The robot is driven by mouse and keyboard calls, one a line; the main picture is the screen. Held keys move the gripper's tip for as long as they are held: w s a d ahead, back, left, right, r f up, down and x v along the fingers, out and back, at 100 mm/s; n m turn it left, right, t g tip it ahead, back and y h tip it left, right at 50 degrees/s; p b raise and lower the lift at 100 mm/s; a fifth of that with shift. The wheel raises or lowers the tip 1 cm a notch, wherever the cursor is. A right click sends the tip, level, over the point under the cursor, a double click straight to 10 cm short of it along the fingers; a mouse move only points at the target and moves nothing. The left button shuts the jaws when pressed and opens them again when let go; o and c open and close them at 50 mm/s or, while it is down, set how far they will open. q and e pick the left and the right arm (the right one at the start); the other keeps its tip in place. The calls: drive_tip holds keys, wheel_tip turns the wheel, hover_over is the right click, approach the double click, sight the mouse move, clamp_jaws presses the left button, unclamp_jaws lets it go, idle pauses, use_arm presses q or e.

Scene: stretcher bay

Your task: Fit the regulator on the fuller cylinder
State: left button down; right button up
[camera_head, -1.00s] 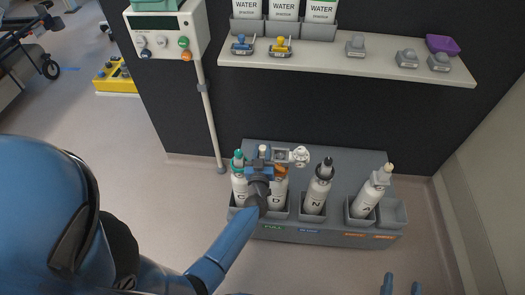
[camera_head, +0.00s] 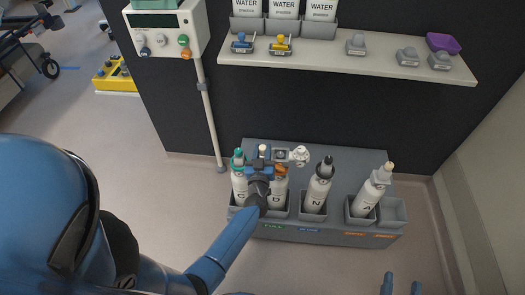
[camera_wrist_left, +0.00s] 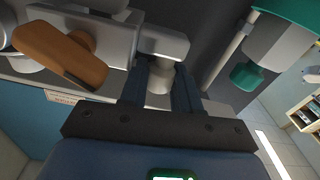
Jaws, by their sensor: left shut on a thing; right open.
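My left gripper (camera_head: 260,166) is shut on the regulator (camera_head: 281,156), over the left end of the cylinder rack (camera_head: 340,238). The regulator has a grey body, a white gauge and an orange-brown knob. In the left wrist view its grey stem (camera_wrist_left: 162,42) sits between the fingers and its knob (camera_wrist_left: 60,52) is at left. A teal-topped cylinder (camera_head: 239,188) and another white cylinder (camera_head: 279,193) stand there, partly hidden by my gripper; I cannot tell whether the regulator touches either. Further right stand a dark-topped cylinder (camera_head: 318,191) marked N and a beige-topped one (camera_head: 371,195) marked A. My right gripper (camera_head: 402,284) is open at the bottom edge.
Behind the rack is a dark wall panel with a shelf (camera_head: 350,65) holding small fittings and water packs. A white post (camera_head: 209,125) stands left of the rack. Floor in front is clear.

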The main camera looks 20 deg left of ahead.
sight(262, 157)
use_arm(q)
drive_tip(key=shift+f+b, duration=1.05)
drive_tip(key=shift+f, duration=0.65)
idle(1.6)
drive_tip(key=shift+c, duration=1.2)
unclamp_jaws()
drive_tip(key=shift+s, duration=0.15)
drive_tip(key=p+v, duration=0.4)
drive_tip(key=v, duration=0.3)
drive_tip(key=shift+r, duration=0.45)
idle(0.4)
drive_tip(key=shift+s, duration=0.1)
idle(0.9)
